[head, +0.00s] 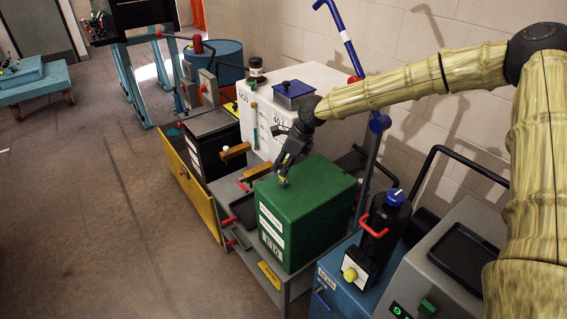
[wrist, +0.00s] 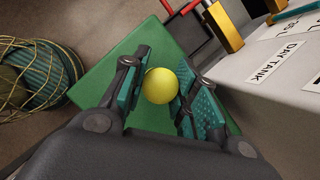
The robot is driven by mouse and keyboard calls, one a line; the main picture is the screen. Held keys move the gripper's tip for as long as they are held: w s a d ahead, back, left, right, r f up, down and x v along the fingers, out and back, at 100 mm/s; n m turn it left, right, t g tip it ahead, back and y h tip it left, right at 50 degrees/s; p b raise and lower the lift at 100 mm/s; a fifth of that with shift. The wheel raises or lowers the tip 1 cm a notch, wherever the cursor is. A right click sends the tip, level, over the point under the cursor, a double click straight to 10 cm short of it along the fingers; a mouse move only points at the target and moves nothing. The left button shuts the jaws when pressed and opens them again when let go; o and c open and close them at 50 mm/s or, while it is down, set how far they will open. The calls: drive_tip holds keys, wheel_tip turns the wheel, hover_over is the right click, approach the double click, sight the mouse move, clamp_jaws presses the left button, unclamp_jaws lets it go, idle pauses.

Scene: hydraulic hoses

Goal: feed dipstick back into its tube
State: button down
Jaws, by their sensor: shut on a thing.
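My gripper (head: 284,173) points down just above the top of the green box-shaped tank (head: 308,207) in the head view. It is shut on the round yellow knob of the dipstick (wrist: 160,86), which shows between the two teal finger pads in the wrist view. In the head view only a small bit of yellow-green shows at the fingertips. The dipstick's rod is hidden under the knob, and so is the tube mouth. I cannot tell whether the rod is in the tube. The green tank top (wrist: 95,90) fills the space below the fingers in the wrist view.
A white tank (head: 335,92) with a blue cap block stands behind the green one. A brass-coloured block (head: 235,151) on a post is to the left. A blue unit (head: 342,280) with a black cylinder (head: 385,222) stands at the right.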

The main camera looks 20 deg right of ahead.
drive_tip(key=shift+f+b, duration=0.3)
drive_tip(key=shift+f, duration=0.9)
drive_tip(key=c, duration=1)
unclamp_jaws()
drive_tip(key=shift+c, duration=0.2)
drive_tip(key=v, duration=1.2)
